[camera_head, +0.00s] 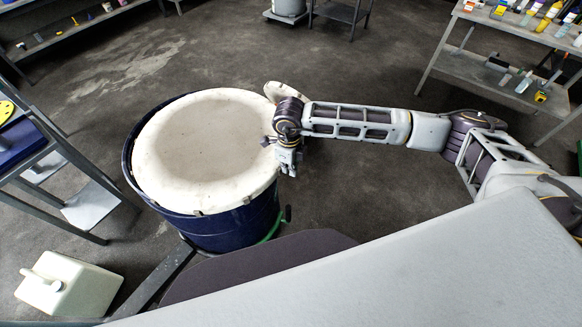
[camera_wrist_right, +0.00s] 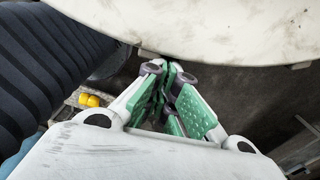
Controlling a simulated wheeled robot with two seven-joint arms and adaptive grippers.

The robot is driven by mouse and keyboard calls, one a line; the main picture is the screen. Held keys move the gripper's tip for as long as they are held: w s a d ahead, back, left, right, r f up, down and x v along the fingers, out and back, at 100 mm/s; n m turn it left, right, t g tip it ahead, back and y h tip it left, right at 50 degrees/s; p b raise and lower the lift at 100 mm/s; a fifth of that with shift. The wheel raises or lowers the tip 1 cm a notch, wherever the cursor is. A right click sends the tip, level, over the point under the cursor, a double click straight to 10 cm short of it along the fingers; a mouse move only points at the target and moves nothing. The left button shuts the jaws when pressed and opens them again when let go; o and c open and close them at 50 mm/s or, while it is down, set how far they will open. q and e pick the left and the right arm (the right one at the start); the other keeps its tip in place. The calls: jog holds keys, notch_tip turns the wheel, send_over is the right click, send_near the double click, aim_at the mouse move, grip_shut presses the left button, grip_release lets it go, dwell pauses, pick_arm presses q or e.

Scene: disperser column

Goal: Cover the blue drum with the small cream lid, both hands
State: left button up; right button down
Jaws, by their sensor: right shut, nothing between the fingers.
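The blue drum (camera_head: 215,232) stands on the floor left of centre in the head view. A round cream lid (camera_head: 205,150) lies over its mouth; a band of dark rim shows along the left side, and I cannot tell whether it is seated. My right gripper (camera_head: 287,168) is shut and empty at the lid's right edge; contact is unclear. In the right wrist view the green-padded fingers (camera_wrist_right: 166,82) are together, just below the cream lid edge (camera_wrist_right: 215,30). My left gripper is in neither view.
Another pale rounded piece (camera_head: 277,90) shows partly behind my right wrist. A metal rack (camera_head: 75,170) is left of the drum, and a loaded bench (camera_head: 490,75) is at upper right. Open floor lies behind the drum.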

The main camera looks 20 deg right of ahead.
aim_at(266, 156)
jog(key=shift+w+a, duration=0.1)
jog(key=shift+w, duration=0.05)
jog(key=shift+w+a+b, duration=2.95)
jog(key=shift+a+b, duration=0.15)
jog(key=shift+b, duration=0.45)
jog(key=shift+d, duration=0.15)
